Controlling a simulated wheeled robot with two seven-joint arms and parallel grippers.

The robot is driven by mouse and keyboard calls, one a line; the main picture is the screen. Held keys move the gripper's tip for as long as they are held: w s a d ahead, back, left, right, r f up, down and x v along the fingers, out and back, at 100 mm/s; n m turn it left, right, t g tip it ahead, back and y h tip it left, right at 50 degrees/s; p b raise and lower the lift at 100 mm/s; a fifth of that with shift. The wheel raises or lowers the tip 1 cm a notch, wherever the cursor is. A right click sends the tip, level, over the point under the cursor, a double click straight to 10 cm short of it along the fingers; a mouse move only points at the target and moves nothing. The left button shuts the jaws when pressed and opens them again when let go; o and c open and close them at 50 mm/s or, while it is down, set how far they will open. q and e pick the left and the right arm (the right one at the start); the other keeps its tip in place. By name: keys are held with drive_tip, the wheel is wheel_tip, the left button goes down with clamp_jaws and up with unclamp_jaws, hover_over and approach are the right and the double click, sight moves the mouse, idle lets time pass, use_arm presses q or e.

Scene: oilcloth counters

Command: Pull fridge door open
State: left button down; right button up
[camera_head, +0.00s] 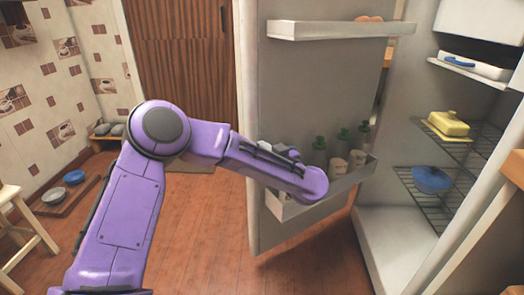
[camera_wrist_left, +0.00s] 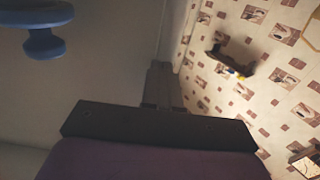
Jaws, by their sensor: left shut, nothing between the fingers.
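The fridge door (camera_head: 315,85) stands swung open in the head view, its inner side facing me. It has an upper bin (camera_head: 325,30) and a lower bin (camera_head: 345,187). The fridge's interior (camera_head: 400,215) is exposed at the right. My left arm reaches in front of the door at the lower bin; its fingers are hidden in the head view. In the left wrist view my left gripper (camera_wrist_left: 160,75) is shut and empty, beside a plain grey surface. I cannot tell whether it touches the door. My right gripper is not in view.
Several green-capped bottles (camera_head: 340,160) stand in the lower bin. A yellow butter dish (camera_head: 448,124) and a blue pot (camera_head: 431,179) sit on wire shelves. A wooden stool (camera_head: 25,225) and pet bowls (camera_head: 73,178) are at left. Floor (camera_head: 205,235) left of the door is clear.

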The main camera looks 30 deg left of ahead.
use_arm(q)
drive_tip(key=shift+w+a, duration=0.2)
drive_tip(key=shift+a, duration=0.3)
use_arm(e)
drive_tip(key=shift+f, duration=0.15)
use_arm(q)
drive_tip(key=shift+a, duration=0.1)
